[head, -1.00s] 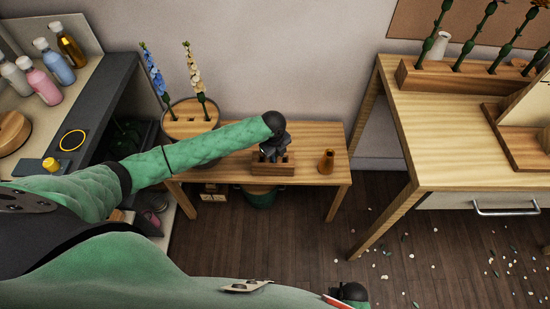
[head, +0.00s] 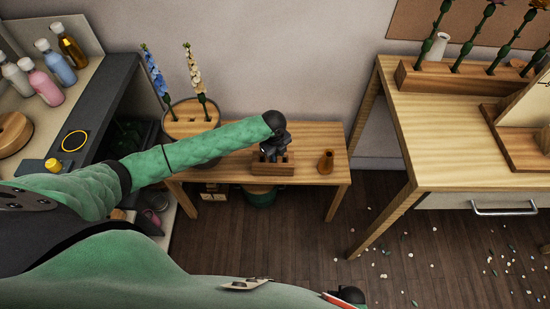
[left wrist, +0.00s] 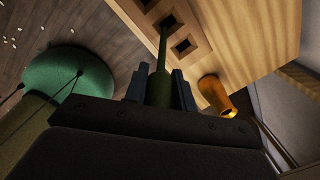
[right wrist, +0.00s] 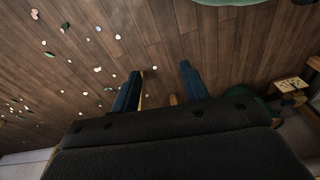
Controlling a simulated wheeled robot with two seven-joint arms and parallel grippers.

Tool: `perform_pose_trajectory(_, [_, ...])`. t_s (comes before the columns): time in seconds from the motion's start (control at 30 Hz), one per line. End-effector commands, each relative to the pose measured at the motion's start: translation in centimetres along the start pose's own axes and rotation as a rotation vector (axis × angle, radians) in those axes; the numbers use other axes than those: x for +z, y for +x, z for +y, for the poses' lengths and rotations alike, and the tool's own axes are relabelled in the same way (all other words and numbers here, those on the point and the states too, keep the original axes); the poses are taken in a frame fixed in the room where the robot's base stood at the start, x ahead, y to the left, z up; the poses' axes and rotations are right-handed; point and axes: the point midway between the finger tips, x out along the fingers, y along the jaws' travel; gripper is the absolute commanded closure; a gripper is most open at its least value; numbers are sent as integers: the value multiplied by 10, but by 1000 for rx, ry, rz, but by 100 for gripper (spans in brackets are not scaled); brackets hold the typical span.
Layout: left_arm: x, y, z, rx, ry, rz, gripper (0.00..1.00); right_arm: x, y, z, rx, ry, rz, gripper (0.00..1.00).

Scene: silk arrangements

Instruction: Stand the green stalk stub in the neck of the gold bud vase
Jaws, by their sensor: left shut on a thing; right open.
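The green stalk stub (left wrist: 162,72) is between the fingers of my left gripper (left wrist: 159,88), which is shut on it. Its thin end points at a square hole in the wooden block (left wrist: 193,27); I cannot tell whether it is still in the hole. In the head view my left gripper (head: 274,153) is over the block (head: 262,168) on the low table. The gold bud vase (head: 326,161) stands upright to the right of the block, apart from the gripper; it also shows in the left wrist view (left wrist: 214,94). My right gripper (right wrist: 160,88) is open and empty above the floor.
A round wooden-topped pot (head: 181,129) with blue and cream flower stems stands at the low table's left. A taller wooden table (head: 440,160) with a flower rack (head: 425,78) is at right. Bottles (head: 45,83) stand on the left counter. Scraps litter the floor.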

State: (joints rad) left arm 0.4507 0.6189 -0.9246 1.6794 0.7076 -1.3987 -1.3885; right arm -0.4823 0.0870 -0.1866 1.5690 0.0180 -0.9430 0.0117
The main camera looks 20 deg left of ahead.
Motion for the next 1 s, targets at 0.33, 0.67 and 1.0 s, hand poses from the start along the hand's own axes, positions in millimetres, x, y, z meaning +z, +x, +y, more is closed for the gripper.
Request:
perform_pose_trajectory(0.33, [-1,-5,0,0,0,0,100,3,10,3,4,-3,7,55])
perform_pose_trajectory(0.67, [-3,-10,0,0,0,0,100,7,20,5,8,-5,12,55])
perform_pose_trajectory(1.0, [-4,-14,0,0,0,0,100,12,29,8,12,-7,16,55])
